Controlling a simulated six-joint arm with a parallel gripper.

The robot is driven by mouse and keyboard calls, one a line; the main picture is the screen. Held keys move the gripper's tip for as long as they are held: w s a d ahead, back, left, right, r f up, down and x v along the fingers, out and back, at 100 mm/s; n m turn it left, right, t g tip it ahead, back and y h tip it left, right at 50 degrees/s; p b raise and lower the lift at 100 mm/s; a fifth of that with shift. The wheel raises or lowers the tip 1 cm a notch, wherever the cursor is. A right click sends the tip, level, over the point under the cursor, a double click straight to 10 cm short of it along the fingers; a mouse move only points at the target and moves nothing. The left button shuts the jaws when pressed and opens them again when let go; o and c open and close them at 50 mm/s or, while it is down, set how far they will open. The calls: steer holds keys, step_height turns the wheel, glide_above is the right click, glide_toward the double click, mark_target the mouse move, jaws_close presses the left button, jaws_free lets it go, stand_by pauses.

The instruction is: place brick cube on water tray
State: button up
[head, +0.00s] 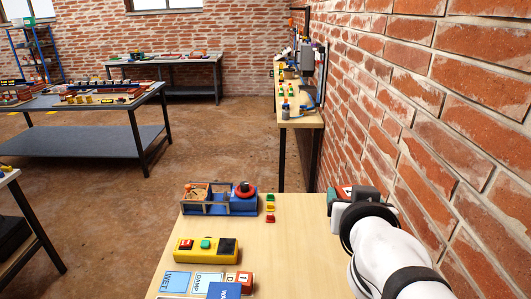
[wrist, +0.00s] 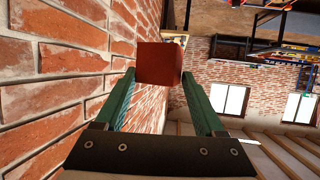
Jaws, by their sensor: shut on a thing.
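The brick cube (wrist: 159,60) is plain red-brown and sits between the tips of the green fingers of my gripper (wrist: 159,76) in the wrist view. My gripper is shut on it and holds it close to the brick wall. In the head view my gripper (head: 346,192) is at the far right edge of the wooden table, and only a little red of the cube shows there. A blue piece with white letters starting "WA" (head: 224,291), likely the water tray, is cut off at the bottom edge of the head view, well left and nearer.
The wooden table (head: 300,255) has free room in its middle. WET (head: 175,281) and DAMP (head: 207,280) cards and a red numbered block (head: 245,280) lie at the front left. Behind are a yellow button box (head: 205,250) and a blue-framed device (head: 220,198). The brick wall (head: 430,120) is close on the right.

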steer(key=s+d+f+n+y, duration=0.2)
steer(key=s+d+f+y, duration=0.1)
steer(key=a+f+n+g+y, duration=0.2)
steer(key=a+f+n+y, duration=0.2)
steer(key=f, duration=0.4)
steer(key=w+a+f+n+g+y, duration=0.1)
steer(key=a+f+n+y, duration=0.3)
steer(key=f, duration=0.4)
steer(key=shift+w+a+f+n+g+y, duration=0.15)
steer(key=shift+a+f+n+g+y, duration=0.1)
steer(key=shift+f+n+g+y, duration=0.2)
steer(key=s+a+f+n+g+y, duration=0.1)
steer(key=f, duration=0.1)
steer(key=s+a+f+n+g+y, duration=0.1)
steer(key=a+f+n, duration=0.1)
steer(key=s+a+f+n+g+y, duration=0.1)
steer(key=s+a+f+g, duration=0.1)
steer(key=shift+a+f+n, duration=0.2)
steer(key=shift+f+n, duration=0.05)
steer(key=shift+f, duration=0.1)
jaws_close()
steer(key=s+a+f+n+g+y, duration=0.2)
steer(key=s+a+n+g, duration=0.1)
steer(key=s+n+g, duration=0.25)
steer(key=shift+m+h, duration=0.25)
steer(key=shift+m, duration=0.1)
steer(key=f, duration=0.8)
steer(key=shift+s+d+f, duration=0.15)
steer(key=shift+s+f, duration=0.1)
steer(key=shift+f, duration=0.1)
